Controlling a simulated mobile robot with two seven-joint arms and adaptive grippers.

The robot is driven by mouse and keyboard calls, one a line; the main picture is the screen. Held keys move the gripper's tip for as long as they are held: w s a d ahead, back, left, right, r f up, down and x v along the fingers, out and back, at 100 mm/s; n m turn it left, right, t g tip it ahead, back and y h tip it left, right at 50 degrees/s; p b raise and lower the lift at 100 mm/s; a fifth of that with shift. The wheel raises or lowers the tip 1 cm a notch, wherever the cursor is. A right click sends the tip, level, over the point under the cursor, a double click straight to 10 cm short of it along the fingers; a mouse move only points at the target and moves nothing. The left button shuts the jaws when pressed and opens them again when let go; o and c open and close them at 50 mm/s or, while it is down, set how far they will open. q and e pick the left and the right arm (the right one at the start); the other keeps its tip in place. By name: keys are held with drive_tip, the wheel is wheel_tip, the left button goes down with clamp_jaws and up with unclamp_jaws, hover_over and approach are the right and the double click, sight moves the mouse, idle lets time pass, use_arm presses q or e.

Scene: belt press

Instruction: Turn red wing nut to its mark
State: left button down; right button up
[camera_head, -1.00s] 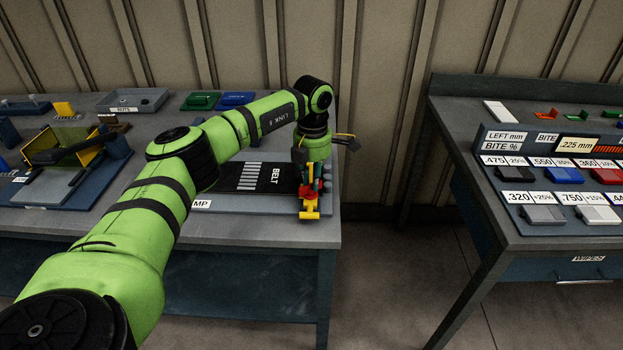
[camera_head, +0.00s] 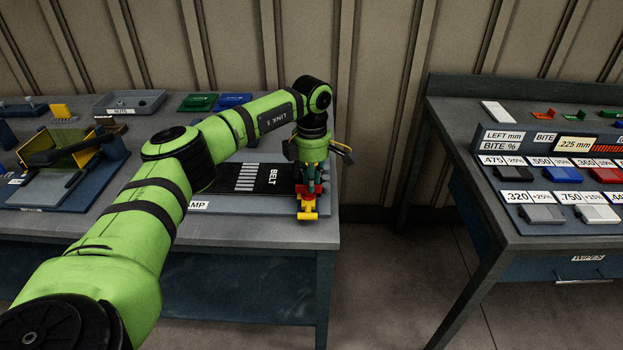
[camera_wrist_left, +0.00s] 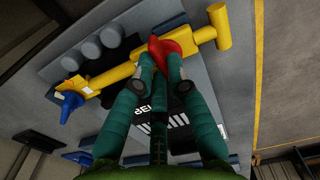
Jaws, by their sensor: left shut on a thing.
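The red wing nut (camera_wrist_left: 176,49) sits on the yellow clamp bar (camera_wrist_left: 118,74) in the left wrist view, near the bar's thick end. A blue wing nut (camera_wrist_left: 70,104) stands by the bar's other end. I cannot make out the red nut's mark. My right gripper is in neither view.
The black belt (camera_head: 263,179) lies left of my gripper, partly behind my arm. Blue-grey posts (camera_wrist_left: 91,50) stand beside the bar. A tray (camera_head: 131,103) and a guarded machine (camera_head: 65,150) are further left. A gap of floor separates the second bench (camera_head: 500,225).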

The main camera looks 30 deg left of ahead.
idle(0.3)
use_arm(q)
drive_tip(key=c, duration=1.2)
unclamp_jaws()
wheel_tip(320, 180, up, 12)
drive_tip(key=shift+r, duration=0.1)
